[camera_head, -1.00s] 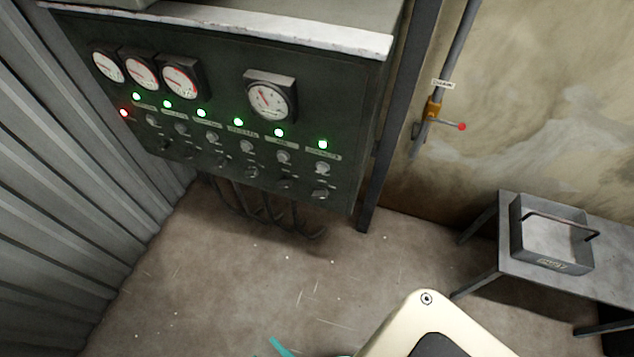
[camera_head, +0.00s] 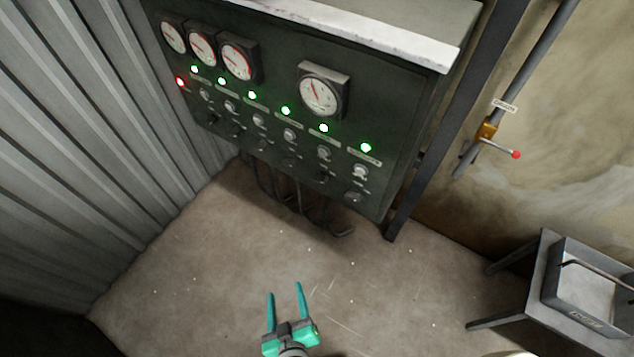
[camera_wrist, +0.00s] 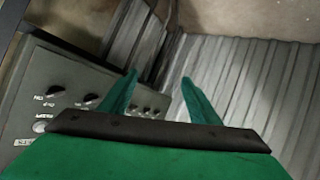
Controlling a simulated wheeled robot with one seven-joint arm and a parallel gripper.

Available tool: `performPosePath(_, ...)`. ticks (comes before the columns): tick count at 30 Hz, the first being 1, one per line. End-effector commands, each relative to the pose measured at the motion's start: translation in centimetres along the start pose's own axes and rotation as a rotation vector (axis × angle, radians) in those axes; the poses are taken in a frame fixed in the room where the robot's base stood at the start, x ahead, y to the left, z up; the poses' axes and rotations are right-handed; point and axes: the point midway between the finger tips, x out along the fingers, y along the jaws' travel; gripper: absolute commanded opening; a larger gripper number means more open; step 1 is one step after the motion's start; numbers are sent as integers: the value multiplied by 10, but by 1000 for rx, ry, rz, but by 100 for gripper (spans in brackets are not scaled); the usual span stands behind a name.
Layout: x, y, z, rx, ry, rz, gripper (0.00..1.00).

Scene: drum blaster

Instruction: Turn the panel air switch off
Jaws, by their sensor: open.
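The dark control panel (camera_head: 400,115) fills the upper middle of the head view. It carries a row of toggle switches (camera_head: 324,153) under lit green lamps (camera_head: 323,128), with a row of dark knobs (camera_head: 354,196) below. The labels are too small to read, so I cannot tell which switch is the air switch. My gripper (camera_head: 285,290) is open and empty, in front of and below the panel, touching nothing. In the wrist view my gripper (camera_wrist: 160,78) points past the panel (camera_wrist: 60,72) toward the corrugated wall, with several knobs to the left of and behind the fingers.
Round gauges (camera_head: 320,92) and a red lamp (camera_head: 180,81) sit on the panel. Cables (camera_head: 300,205) hang below it. A corrugated wall (camera_head: 70,130) stands left. At right are a pipe with a red-tipped valve handle (camera_head: 500,148) and a table with a metal tray (camera_head: 585,290).

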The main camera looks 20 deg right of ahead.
Motion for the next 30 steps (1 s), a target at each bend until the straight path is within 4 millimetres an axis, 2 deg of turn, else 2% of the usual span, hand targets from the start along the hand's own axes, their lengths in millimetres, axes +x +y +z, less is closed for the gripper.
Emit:
performPosePath(1, 20, 3, -4, -21, -10, 40, 56)
performPosePath(6, 72, 27, -22, -76, -44, 221, 56)
performPosePath(8, 87, 39, -35, -86, -46, 299, 56)
performPosePath(12, 112, 68, -75, -90, -19, 496, 56)
performPosePath(18, 120, 100, -134, -62, 57, 741, 56)
performPosePath(21, 117, 108, -154, -45, 91, 816, 56)
performPosePath(24, 115, 113, -164, -35, 110, 860, 56)
performPosePath(30, 123, 127, -170, -31, 118, 880, 56)
